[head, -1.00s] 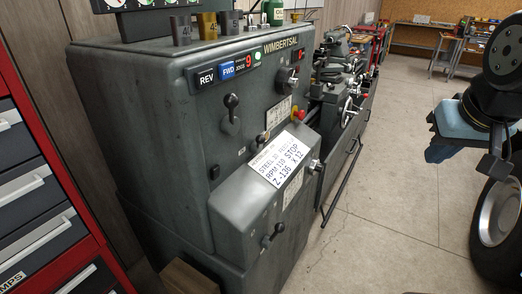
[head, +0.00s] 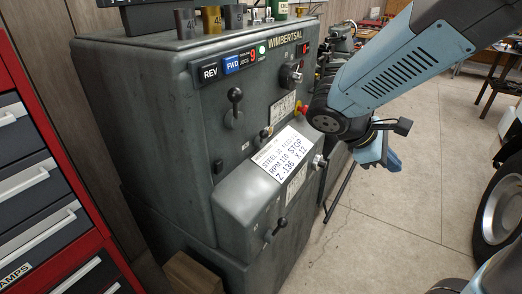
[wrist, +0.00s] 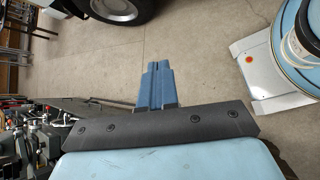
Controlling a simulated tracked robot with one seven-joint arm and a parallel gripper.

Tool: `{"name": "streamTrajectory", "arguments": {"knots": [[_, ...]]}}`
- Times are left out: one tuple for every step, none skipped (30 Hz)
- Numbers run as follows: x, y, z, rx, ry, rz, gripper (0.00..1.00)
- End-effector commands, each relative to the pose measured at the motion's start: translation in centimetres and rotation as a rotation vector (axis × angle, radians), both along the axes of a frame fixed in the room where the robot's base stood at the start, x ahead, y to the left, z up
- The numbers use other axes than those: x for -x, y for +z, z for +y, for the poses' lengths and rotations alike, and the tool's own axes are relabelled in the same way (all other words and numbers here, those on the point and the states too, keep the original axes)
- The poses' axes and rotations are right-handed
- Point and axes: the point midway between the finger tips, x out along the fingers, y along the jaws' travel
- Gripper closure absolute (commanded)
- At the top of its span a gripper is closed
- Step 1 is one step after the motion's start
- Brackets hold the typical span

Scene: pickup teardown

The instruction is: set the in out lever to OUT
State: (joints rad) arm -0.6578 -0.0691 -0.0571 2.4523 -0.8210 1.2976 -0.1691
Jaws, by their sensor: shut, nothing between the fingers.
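The grey lathe headstock (head: 150,120) marked WIMBERTSAL carries several levers. One black ball-knob lever (head: 234,104) points up on the upper front. A smaller lever (head: 266,133) is just above the paper note. Another black lever (head: 276,228) sits low on the gearbox front, tilted up to the right. I cannot read which one is marked IN/OUT. My gripper (head: 394,162) hangs in the air to the right of the headstock, apart from all levers. In the wrist view its blue fingers (wrist: 157,68) are together and empty above the floor.
A red drawer cabinet (head: 70,185) stands close on the left. A white note (head: 283,155) lies on the sloped gearbox top. A wheel (head: 498,205) stands at the right. Floor (head: 385,240) between lathe and wheel is clear. The wrist view shows lathe parts (wrist: 35,140) at left.

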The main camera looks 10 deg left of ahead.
Motion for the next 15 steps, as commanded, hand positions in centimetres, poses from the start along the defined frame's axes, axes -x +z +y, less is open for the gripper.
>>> {"name": "streamTrajectory", "arguments": {"knots": [[-0.6,-0.5,1.1,0.068,0.066,0.026,1.0],[-1.0,-0.6,1.7,0.109,0.104,0.037,1.0],[-1.6,-0.9,2.5,0.164,0.155,0.052,1.0],[-1.9,-1.0,3.1,0.205,0.193,0.062,1.0],[-2.3,-1.2,3.8,0.246,0.232,0.071,1.0],[-2.8,-1.4,4.8,0.302,0.283,0.08,1.0],[-3.1,-1.6,5.6,0.343,0.321,0.087,1.0],[-3.5,-1.8,6.4,0.385,0.36,0.092,1.0],[-3.9,-2.0,7.5,0.441,0.412,0.098,1.0],[-4.1,-2.2,8.5,0.482,0.451,0.102,1.0],[-4.4,-2.4,9.4,0.524,0.489,0.103,1.0],[-4.6,-2.7,10.8,0.579,0.542,0.104,1.0],[-4.8,-3.0,11.8,0.621,0.58,0.105,1.0],[-4.9,-3.3,12.9,0.663,0.619,0.103,1.0],[-5.1,-3.6,14.3,0.719,0.671,0.101,1.0]]}}
